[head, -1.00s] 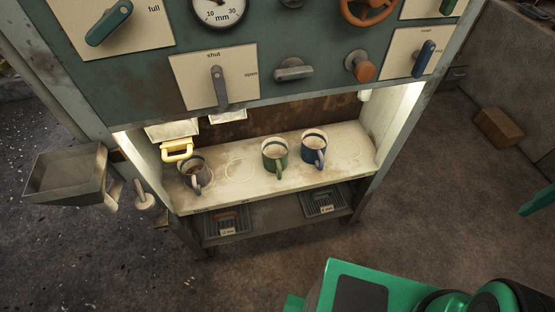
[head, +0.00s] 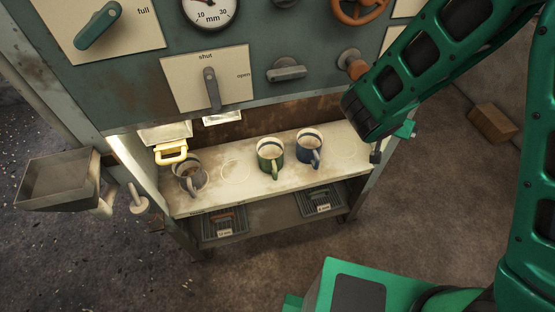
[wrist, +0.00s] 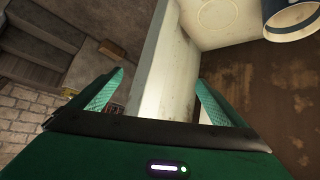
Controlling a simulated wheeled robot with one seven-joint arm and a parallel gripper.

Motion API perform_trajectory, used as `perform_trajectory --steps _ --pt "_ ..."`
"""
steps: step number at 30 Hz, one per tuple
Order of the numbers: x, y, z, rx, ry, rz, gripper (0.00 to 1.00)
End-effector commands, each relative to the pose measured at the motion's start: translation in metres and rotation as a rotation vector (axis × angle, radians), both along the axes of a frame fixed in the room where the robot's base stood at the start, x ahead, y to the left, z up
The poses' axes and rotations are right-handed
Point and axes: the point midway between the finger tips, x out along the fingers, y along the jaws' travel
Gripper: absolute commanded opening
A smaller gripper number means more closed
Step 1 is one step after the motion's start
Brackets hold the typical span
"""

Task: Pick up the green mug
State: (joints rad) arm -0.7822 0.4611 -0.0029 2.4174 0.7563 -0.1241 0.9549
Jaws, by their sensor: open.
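The green mug (head: 270,158) stands upright on the pale shelf, in the middle of the mug row, with its handle toward the front. The blue mug (head: 309,148) stands close to its right. The grey mug (head: 189,174) stands farther left. My gripper (head: 390,142) is at the right end of the shelf, to the right of the blue mug and apart from all mugs. In the wrist view my gripper (wrist: 158,82) has its fingers spread with nothing between them. A mug with a dark blue band (wrist: 290,18) shows at the top right there; the green mug is not seen.
The shelf (head: 225,195) is a recess under a control panel (head: 120,95) with levers and a gauge. Cabinet side walls bound the shelf. A lower rack holds two dark trays (head: 320,201). Free shelf lies left of the green mug.

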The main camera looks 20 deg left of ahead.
Motion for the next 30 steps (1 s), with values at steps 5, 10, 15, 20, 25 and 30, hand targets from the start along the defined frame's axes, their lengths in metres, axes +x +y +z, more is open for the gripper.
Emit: perform_trajectory --steps 5,10,15,20,25,30 --pt "-0.001 0.071 -0.034 -0.017 -0.134 0.132 0.95" --pt "-0.020 0.144 -0.064 0.008 -0.249 0.301 0.95" --pt "-0.059 0.217 -0.098 0.060 -0.324 0.505 0.95" --pt "-0.100 0.266 -0.126 0.108 -0.347 0.670 0.95" --pt "-0.128 0.290 -0.142 0.141 -0.346 0.765 0.95" --pt "-0.123 0.301 -0.151 0.151 -0.346 0.783 0.95"
